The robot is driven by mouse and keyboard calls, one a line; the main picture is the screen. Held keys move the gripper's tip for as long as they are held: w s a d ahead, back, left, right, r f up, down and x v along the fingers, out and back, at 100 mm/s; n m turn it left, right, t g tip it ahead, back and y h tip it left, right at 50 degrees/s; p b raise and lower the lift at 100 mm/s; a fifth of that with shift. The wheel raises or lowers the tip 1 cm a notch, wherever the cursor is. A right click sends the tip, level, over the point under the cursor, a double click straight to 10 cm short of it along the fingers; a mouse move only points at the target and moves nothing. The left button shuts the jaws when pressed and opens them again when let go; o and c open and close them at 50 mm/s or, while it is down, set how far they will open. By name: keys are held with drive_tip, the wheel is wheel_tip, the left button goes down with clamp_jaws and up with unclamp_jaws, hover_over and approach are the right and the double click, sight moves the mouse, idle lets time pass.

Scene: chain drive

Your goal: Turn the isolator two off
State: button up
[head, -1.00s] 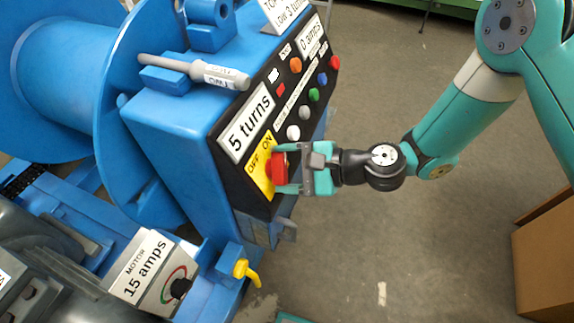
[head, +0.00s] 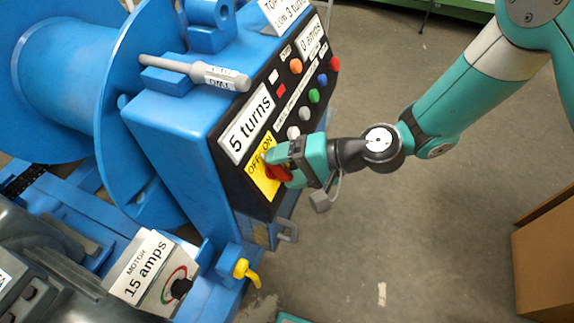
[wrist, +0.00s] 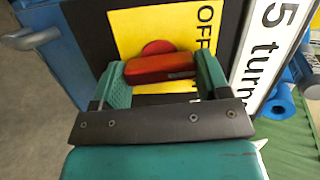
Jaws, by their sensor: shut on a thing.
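The red isolator handle (head: 279,172) sits on a yellow plate (head: 257,167) marked OFF and ON, at the lower part of the black panel. My gripper (head: 277,167) is shut on this handle, its teal fingers on either side. In the wrist view the red handle (wrist: 160,67) lies between the two fingers of my gripper (wrist: 160,75), with a round red base behind it. The word OFF shows on the yellow plate (wrist: 135,32) there; ON is hidden. No label in view names this switch isolator two.
Several coloured buttons (head: 313,96) and a "5 turns" display (head: 247,129) are above on the panel. A motor box (head: 152,277) reading 15 amps and a yellow lever (head: 245,270) are below. Open floor (head: 420,220) lies to the right, with a cardboard box (head: 545,255).

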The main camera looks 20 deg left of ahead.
drive_tip(key=n+h+b, duration=0.1)
drive_tip(key=n, duration=0.3)
drive_tip(key=shift+s+r+n+t+b, duration=0.1)
drive_tip(key=shift+n+t+b, duration=0.35)
drive_tip(key=shift+n, duration=1.25)
drive_tip(key=o, duration=0.9)
drive_tip(key=shift+o, duration=0.2)
drive_tip(key=p+v, duration=0.1)
drive_tip(key=v, duration=1.6)
drive_tip(key=shift+r, duration=0.45)
drive_tip(key=shift+a, duration=0.1)
